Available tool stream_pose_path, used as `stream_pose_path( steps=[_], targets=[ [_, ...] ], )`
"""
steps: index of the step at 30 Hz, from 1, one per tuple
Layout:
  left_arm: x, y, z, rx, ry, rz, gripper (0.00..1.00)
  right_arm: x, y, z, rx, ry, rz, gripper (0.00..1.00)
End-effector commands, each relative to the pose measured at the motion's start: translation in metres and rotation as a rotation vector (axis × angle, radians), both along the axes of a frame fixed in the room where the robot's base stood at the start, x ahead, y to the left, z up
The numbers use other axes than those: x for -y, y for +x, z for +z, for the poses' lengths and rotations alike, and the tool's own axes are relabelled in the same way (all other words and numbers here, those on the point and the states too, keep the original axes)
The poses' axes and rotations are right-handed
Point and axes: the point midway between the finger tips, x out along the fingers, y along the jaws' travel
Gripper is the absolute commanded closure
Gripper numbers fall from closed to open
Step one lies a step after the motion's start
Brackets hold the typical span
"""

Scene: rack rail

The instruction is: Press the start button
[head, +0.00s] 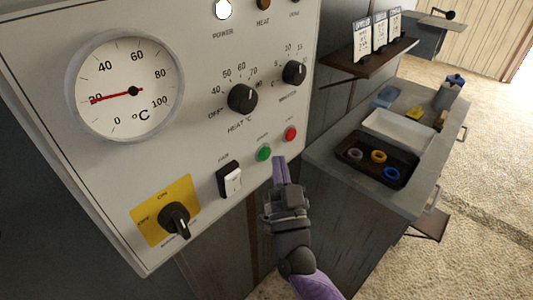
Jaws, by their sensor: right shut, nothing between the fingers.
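A green button (264,153) sits on the lower right part of the grey control panel (204,130), with a small label above it that is too blurred to read surely. A red button (291,133) is up and to its right. My right gripper (280,160) is shut and empty, its purple fingertips pointing up in the picture, just right of the green button and below the red one. I cannot tell whether the fingertips touch the panel. My left gripper is not in view.
The panel also holds a temperature dial (125,88), a heat knob (242,98), a second knob (294,73), a fan switch (230,180) and a rotary switch (176,219) on a yellow plate. The power lamp (223,9) is lit. A counter (330,155) with trays stands right.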

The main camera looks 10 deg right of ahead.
Motion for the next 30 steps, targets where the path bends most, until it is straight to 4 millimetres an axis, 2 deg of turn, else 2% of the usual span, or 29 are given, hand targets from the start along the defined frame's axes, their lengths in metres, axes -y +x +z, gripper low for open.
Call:
stream_pose_path(
  steps=[15, 30],
  targets=[
    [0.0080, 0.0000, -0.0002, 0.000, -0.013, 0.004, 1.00, 0.0002, -0.0002, -0.0003, 0.000, 0.000, 0.000, 1.00],
    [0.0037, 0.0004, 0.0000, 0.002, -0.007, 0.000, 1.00, 0.0002, -0.0002, -0.0003, 0.000, 0.000, 0.000, 1.00]
  ],
)
